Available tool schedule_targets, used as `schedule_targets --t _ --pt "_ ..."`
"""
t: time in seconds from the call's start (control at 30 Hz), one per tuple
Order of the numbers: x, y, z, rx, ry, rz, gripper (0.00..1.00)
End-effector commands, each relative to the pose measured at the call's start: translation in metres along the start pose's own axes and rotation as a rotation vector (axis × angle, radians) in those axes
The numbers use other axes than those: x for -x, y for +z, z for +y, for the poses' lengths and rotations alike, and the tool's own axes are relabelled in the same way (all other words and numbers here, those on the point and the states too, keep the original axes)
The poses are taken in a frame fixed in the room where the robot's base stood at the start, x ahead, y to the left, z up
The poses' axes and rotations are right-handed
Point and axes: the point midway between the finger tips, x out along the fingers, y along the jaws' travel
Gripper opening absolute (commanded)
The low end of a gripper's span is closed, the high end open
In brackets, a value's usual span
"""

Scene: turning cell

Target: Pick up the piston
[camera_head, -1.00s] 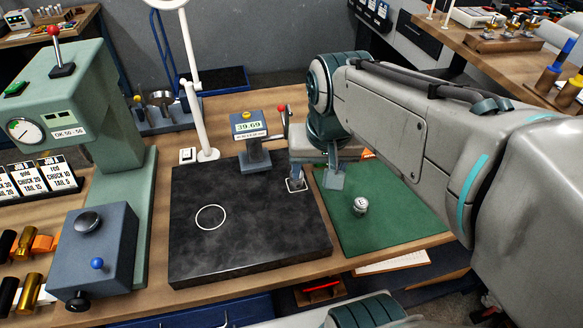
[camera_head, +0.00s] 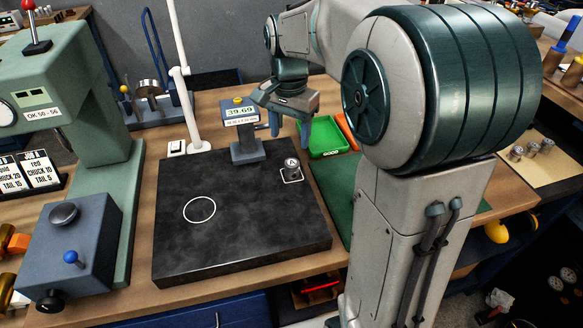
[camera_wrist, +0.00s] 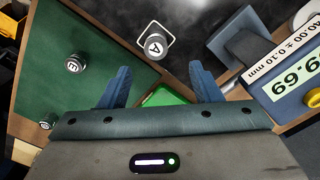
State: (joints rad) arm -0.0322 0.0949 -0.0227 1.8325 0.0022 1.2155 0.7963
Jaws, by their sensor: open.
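A small metal piston marked A (camera_head: 291,168) stands upright on the dark plate (camera_head: 225,245), in the white square at its right corner. In the wrist view, piston A (camera_wrist: 155,46) lies ahead of and between the open fingers, apart from them. My gripper (camera_head: 290,125) is open and empty, above and behind piston A in the head view; its two blue fingers also show in the wrist view (camera_wrist: 160,70). A piston marked B (camera_wrist: 75,63) stands on the green mat (camera_wrist: 60,40), with another piston (camera_wrist: 48,120) near the mat's edge. Both are hidden by my arm in the head view.
A gauge with a display reading 39.69 (camera_head: 240,112) stands close left of my gripper. A green tray marked GOOD (camera_head: 323,138) lies behind the mat. A white lamp post (camera_head: 187,90) rises farther left. The plate around its white circle is clear.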

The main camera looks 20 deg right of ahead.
Motion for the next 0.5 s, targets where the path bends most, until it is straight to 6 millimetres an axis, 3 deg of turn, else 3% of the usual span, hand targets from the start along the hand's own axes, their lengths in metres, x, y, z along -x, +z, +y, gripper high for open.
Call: schedule_targets --t 0.13,0.5 --pt "-0.026 0.0 0.001 0.001 0.002 -0.002 0.58" --pt "-0.061 0.001 0.006 0.001 0.002 -0.003 0.58"
